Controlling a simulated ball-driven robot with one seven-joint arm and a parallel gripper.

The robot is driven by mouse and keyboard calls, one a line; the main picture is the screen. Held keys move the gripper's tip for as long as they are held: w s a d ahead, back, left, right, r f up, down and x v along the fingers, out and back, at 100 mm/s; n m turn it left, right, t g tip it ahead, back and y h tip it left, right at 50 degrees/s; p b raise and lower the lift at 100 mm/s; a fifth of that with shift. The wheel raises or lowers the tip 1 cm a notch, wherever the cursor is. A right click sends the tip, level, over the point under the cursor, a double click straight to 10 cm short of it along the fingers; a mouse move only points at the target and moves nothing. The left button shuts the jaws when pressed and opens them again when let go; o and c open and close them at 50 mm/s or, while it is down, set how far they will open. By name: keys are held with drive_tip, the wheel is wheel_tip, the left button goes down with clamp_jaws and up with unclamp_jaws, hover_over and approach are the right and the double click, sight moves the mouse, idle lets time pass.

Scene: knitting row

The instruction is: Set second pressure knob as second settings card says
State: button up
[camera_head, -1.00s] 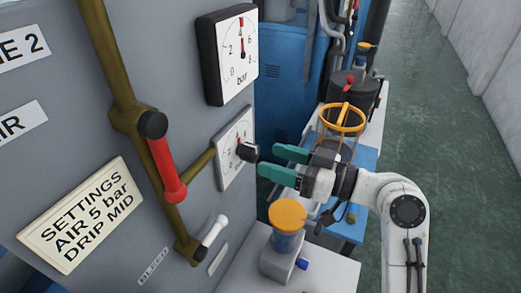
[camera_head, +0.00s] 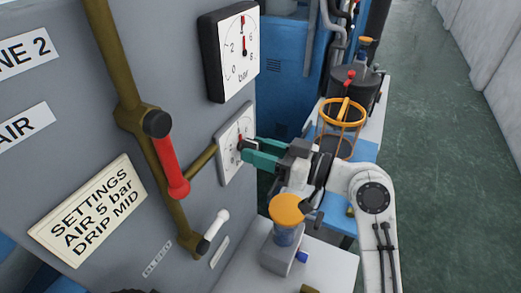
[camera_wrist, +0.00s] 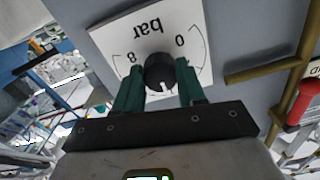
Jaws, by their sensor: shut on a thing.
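The pressure knob (camera_wrist: 158,70) is a round black knob on a white dial plate (camera_head: 229,168) marked "bar", on the grey panel. My gripper (camera_head: 246,152) has its green fingers shut on the knob, one on each side. In the wrist view the dial appears upside down, with 0 and 8 showing; a small pale mark on the knob faces the gripper. The settings card (camera_head: 88,210) at lower left reads "AIR 5 bar, DRIP MID". Above the knob, a square gauge (camera_head: 231,50) has its red-and-black needle pointing nearly straight up.
An orange-topped oiler (camera_head: 287,210) stands below my gripper. An orange wire cage (camera_head: 341,113) is behind the arm.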

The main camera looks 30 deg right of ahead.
drive_tip(key=c, duration=0.5)
drive_tip(key=shift+o, duration=0.2)
drive_tip(key=shift+m, duration=0.4)
drive_tip(key=shift+m+p, duration=1.65)
drive_tip(key=shift+m, duration=0.95)
drive_tip(key=o, duration=1.1)
drive_tip(key=shift+c, duration=0.2)
